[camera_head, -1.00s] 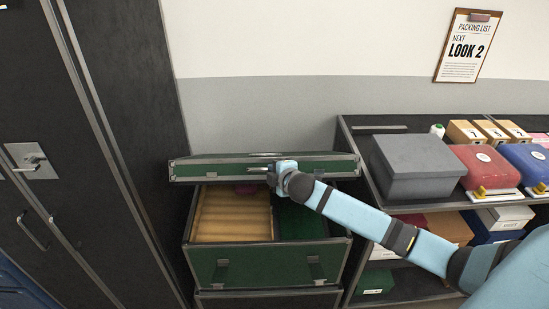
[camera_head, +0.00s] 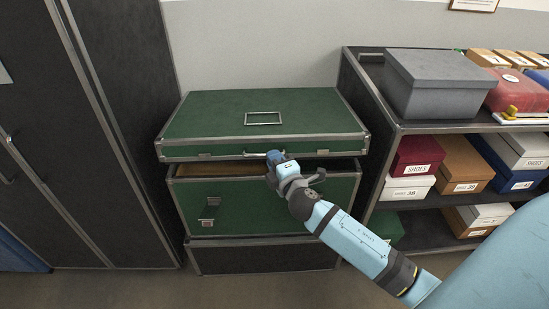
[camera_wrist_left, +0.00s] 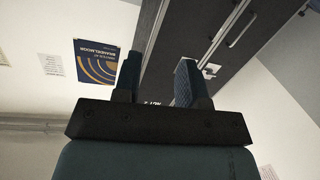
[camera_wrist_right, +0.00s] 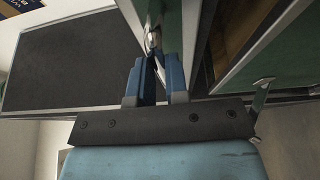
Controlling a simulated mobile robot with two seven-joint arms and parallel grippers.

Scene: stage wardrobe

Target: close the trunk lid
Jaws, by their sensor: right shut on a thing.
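The green trunk (camera_head: 255,205) with grey metal edging stands in the middle of the head view. Its green lid (camera_head: 215,110) is low over the body, top face showing, with a narrow dark gap at the front through which a tan strip of the inside shows. My right gripper (camera_head: 276,157) is at the middle of the lid's front edge, shut on the lid's front handle. In the right wrist view its fingers (camera_wrist_right: 153,72) close around a small metal part. My left gripper (camera_wrist_left: 158,75) shows only in its wrist view, open and empty, away from the trunk.
A dark cabinet (camera_head: 90,140) stands close to the trunk's left. A shelf unit (camera_head: 425,126) stands close on the right, holding a grey box (camera_head: 435,85) and several shoe boxes. The floor (camera_head: 130,290) in front is clear at the left.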

